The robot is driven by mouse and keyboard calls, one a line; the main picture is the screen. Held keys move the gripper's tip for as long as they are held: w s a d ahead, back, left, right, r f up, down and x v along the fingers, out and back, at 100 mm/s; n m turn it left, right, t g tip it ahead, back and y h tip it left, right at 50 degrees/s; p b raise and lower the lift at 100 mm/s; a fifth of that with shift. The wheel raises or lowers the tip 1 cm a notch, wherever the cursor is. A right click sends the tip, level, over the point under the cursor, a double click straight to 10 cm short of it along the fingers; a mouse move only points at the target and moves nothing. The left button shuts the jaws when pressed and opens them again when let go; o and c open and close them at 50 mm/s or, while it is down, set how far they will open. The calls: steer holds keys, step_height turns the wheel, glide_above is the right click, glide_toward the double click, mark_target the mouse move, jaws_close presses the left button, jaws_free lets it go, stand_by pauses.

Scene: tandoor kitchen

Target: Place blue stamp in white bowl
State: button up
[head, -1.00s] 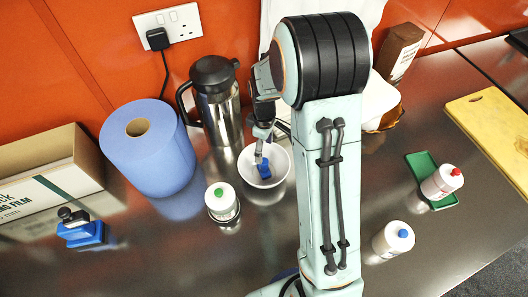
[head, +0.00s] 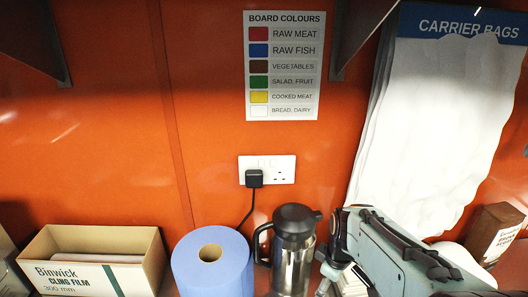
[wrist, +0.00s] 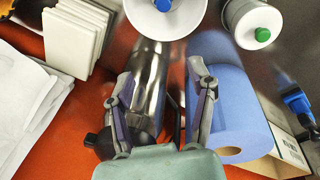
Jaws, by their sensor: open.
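The white bowl (wrist: 181,20) is at the top edge of the wrist view, partly cut off. A small blue piece (wrist: 163,4), apparently the blue stamp, lies inside it. My gripper (wrist: 162,75) is open and empty, its fingers spread apart in front of the flask and blue roll. The bowl lies beyond the fingertips, apart from them. A second blue object with a dark top (wrist: 297,101) stands at the right edge of the wrist view. In the head view the bowl and both blue objects are out of frame.
A steel flask (head: 292,246) stands beside a blue paper roll (head: 207,272), with a cling film box (head: 95,265) to the left. A green-capped bottle (wrist: 253,20) stands near the bowl. White carrier bags (head: 440,110) hang on the orange wall.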

steer(key=s+a+r+m+t, duration=0.15)
steer(key=s+a+r, duration=0.25)
steer(key=s+r, duration=0.5)
steer(key=s+f+m+g, duration=0.2)
steer(key=s+f+m, duration=0.1)
steer(key=s, duration=0.3)
steer(key=s+a+f+m+g+y, duration=0.1)
steer(key=s+f+m, duration=0.1)
steer(key=s+m, duration=0.2)
steer(key=shift+s+a+f+g, duration=0.2)
steer(key=shift+s+f+g, duration=0.2)
steer(key=shift+s, duration=1.3)
